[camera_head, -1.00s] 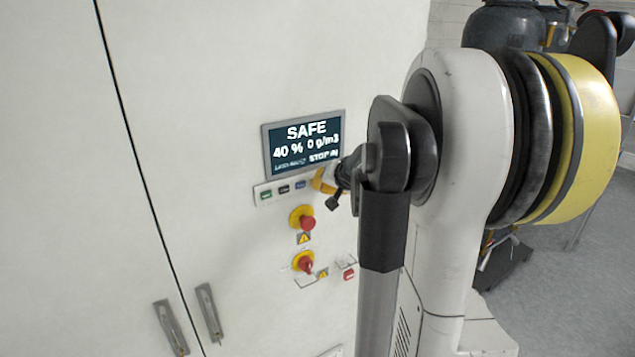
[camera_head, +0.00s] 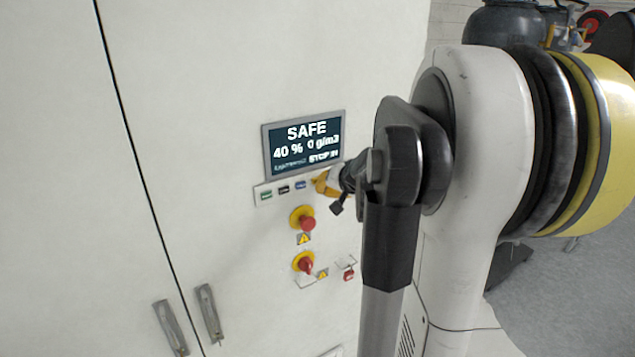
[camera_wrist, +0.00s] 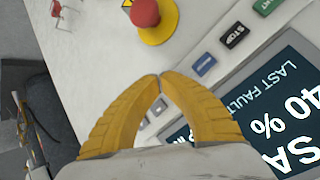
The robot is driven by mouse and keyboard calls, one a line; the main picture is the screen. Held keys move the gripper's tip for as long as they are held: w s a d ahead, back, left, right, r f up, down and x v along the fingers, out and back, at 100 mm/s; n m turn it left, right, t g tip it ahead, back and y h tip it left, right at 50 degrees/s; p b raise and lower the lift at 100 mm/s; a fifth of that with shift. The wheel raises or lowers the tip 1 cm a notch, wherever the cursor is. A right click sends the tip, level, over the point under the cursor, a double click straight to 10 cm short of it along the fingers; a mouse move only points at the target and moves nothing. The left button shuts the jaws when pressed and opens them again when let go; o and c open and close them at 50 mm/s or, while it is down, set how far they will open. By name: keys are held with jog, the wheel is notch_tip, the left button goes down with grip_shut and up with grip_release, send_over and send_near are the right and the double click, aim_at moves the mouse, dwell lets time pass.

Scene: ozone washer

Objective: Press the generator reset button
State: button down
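A row of small buttons sits under the display on the white cabinet. The blue button (camera_head: 300,185) is on the right of the visible row; it also shows in the wrist view (camera_wrist: 204,64), its lettering not clearly readable. Beside it are a black STOP button (camera_head: 284,189) and a green button (camera_head: 266,195). I cannot tell for sure which is the generator reset. My gripper (camera_wrist: 160,77) has yellow fingers with tips together, holding nothing. In the head view my gripper (camera_head: 318,182) is close to the right of the blue button; contact cannot be told. Some panel parts are hidden behind the fingers.
The display (camera_head: 303,145) reads SAFE and 40 %. A red emergency knob on a yellow disc (camera_head: 302,218) and a red rotary switch (camera_head: 304,263) are below the buttons. Cabinet handles (camera_head: 208,312) are at lower left. Grey floor (camera_head: 560,290) is open at right.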

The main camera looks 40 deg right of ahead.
jog(key=s, duration=0.2)
jog(key=s+a, duration=0.1)
jog(key=s, duration=0.2)
jog(key=shift+a, duration=0.1)
dwell(0.9)
jog(key=a+f+n+g+y+b, duration=0.1)
jog(key=a+f+n+b, duration=0.1)
jog(key=a+f+b, duration=0.65)
jog(key=a+f+n+y+b, duration=0.1)
jog(key=a+f+n+b, duration=0.35)
jog(key=a, duration=0.75)
jog(key=s+a+f+n+b, duration=0.1)
jog(key=s+a+f+b, duration=0.3)
jog(key=a+f+b, duration=0.1)
jog(key=s+a+f+n+g+b, duration=0.1)
jog(key=s+a+f+n+b, duration=0.1)
jog(key=a+f+b, duration=0.4)
jog(key=s+a+f+n+g+y+b, duration=0.1)
jog(key=s+a+f+b, duration=0.4)
jog(key=f+b, duration=0.4)
notch_tip(320, 180, down, 2)
jog(key=shift+s+a+f, duration=0.2)
jog(key=shift+s+a, duration=0.1)
jog(key=shift+a, duration=0.2)
